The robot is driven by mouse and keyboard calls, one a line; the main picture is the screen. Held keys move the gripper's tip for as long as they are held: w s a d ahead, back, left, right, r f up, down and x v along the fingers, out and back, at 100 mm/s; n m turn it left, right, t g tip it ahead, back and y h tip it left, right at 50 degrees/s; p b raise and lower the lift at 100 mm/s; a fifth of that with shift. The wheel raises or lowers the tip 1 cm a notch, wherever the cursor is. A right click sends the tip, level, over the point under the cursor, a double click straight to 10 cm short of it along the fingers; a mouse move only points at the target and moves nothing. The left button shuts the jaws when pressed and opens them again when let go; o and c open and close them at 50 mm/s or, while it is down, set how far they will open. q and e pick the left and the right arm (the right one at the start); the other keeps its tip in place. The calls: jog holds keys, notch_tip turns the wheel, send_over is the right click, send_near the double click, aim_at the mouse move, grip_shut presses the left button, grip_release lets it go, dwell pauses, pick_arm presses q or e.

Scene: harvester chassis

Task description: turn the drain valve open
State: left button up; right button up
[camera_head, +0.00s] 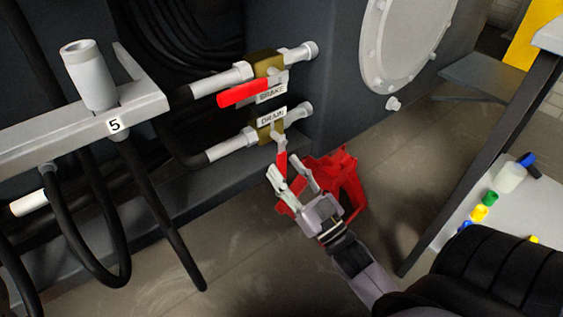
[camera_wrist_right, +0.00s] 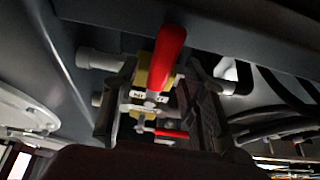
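The drain valve (camera_head: 265,131) has a brass body on a pale pipe, with a DRAIN label (camera_head: 271,117) above it. Its red handle (camera_head: 282,160) points down, away from the pipe. My right gripper (camera_head: 287,170) reaches up from below, with its fingers apart on either side of the handle's end. In the right wrist view the red handle (camera_wrist_right: 168,52) stands between the spread fingers (camera_wrist_right: 155,112), with gaps visible beside it. I cannot tell whether either finger touches it. My left gripper is not in view.
The brake valve's red handle (camera_head: 243,93) lies along its pipe just above. A red crate (camera_head: 345,182) stands on the floor behind my right gripper. A table (camera_head: 432,243) with small coloured items is at right.

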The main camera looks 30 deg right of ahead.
jog(key=shift+x, duration=1.25)
jog(key=shift+c, duration=0.4)
grip_shut()
